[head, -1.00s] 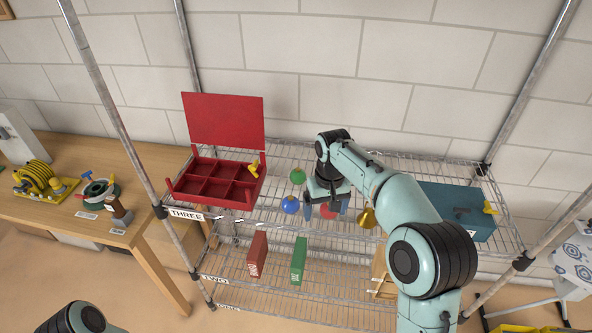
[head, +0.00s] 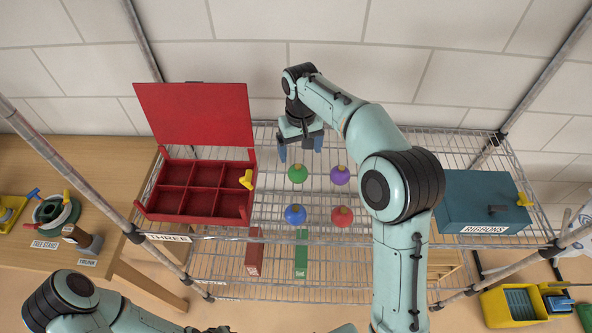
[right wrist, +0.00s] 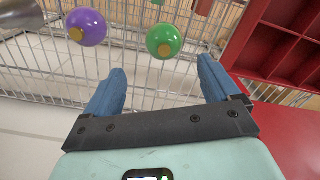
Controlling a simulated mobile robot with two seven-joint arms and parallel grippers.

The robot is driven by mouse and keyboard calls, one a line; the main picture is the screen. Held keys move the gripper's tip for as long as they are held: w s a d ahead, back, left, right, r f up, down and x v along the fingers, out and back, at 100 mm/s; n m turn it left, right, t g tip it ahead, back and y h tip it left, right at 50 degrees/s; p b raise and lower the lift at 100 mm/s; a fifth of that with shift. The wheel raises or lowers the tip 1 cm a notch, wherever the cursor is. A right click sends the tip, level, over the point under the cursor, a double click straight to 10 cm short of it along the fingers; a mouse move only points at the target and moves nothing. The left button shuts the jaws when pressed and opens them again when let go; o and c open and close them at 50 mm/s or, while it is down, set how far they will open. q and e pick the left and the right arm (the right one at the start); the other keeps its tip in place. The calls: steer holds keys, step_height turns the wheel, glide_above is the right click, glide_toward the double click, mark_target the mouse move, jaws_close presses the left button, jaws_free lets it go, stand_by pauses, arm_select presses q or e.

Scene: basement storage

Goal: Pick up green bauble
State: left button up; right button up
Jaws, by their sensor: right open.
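The green bauble (head: 297,173) rests on the top wire shelf, just right of the red compartment box. It also shows in the right wrist view (right wrist: 164,41), beyond the fingertips and between their lines. My right gripper (head: 300,150) is open and empty, above and behind the green bauble, with a gap between them. Its two blue fingers show in the right wrist view (right wrist: 161,82). My left arm shows at the lower left of the head view, but its fingers cannot be made out.
A purple bauble (head: 340,175), a blue bauble (head: 295,214) and a red bauble (head: 342,216) stand close by. The open red box (head: 200,220) is on the left of the shelf. A teal ribbons box (head: 475,205) is on the right. The wall is close behind.

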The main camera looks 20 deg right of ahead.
mark_target(298, 166)
steer(key=f, duration=0.3)
steer(key=shift+s+f, duration=0.15)
steer(key=shift+s, duration=0.05)
steer(key=shift+w+f, duration=0.2)
steer(key=shift+f, duration=0.35)
steer(key=f, duration=0.3)
steer(key=f+b, duration=0.1)
steer(key=f, duration=0.1)
steer(key=shift+s+a, duration=0.2)
steer(key=shift+a, duration=0.15)
steer(key=c, duration=0.7)
